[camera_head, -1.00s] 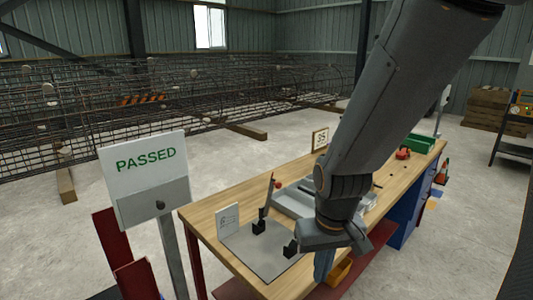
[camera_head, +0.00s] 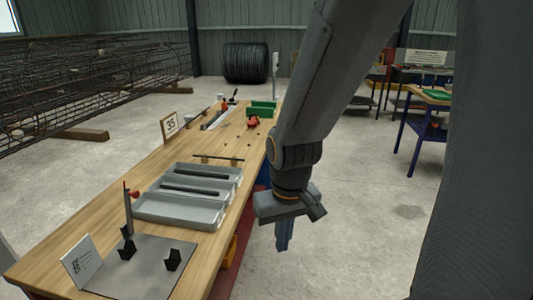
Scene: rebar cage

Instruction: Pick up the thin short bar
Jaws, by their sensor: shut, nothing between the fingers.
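A grey tray (camera_head: 152,210) with several compartments lies on the wooden bench. One dark bar (camera_head: 208,172) lies in its far compartment and another dark bar (camera_head: 190,191) in its middle one. The near compartment looks empty. A thin dark bar (camera_head: 218,158) lies crosswise just behind the tray. I cannot tell for sure which of these is the thin short bar. My gripper (camera_head: 282,245) points down, shut and empty, to the right of the bench's edge and apart from the tray and bars.
The wooden bench (camera_head: 120,185) carries a grey plate (camera_head: 150,262) with black blocks, a small white card (camera_head: 82,262), a "35" sign (camera_head: 170,126), a red item (camera_head: 253,122) and a green bin (camera_head: 262,108). Open concrete floor (camera_head: 350,200) lies to the right.

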